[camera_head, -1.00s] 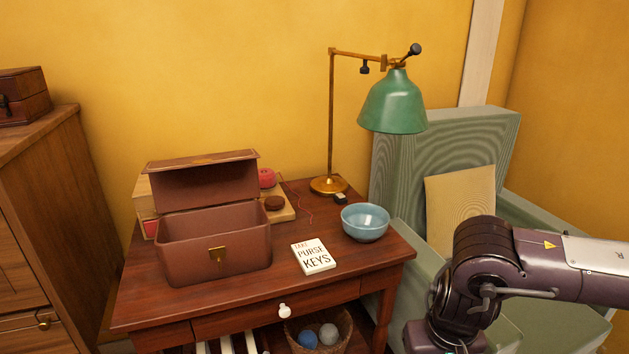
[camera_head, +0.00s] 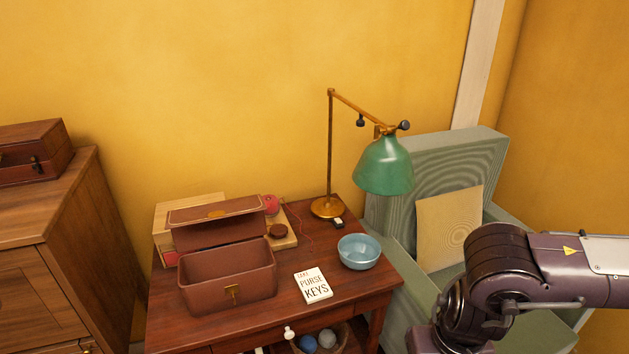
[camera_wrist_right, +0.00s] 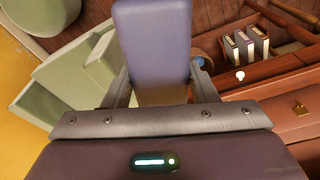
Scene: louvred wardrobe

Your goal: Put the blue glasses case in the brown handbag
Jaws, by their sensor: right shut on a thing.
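The brown handbag (camera_head: 225,283) stands upright on the wooden side table, its flap raised at the back and its top open. Its gold clasp faces front. Part of it shows at the right edge of the right wrist view (camera_wrist_right: 301,122). My right gripper (camera_wrist_right: 163,82) is shut on the blue glasses case (camera_wrist_right: 152,40), which sticks out beyond the fingers. The gripper and case are apart from the handbag and out of the head view, where only my right arm shows at lower right. My left gripper is not in view.
On the table (camera_head: 210,325), a note card (camera_head: 313,286), a blue bowl (camera_head: 358,252) and a green lamp (camera_head: 384,165) stand right of the handbag. A green armchair (camera_head: 440,165) stands right, a wooden cabinet (camera_head: 60,215) left.

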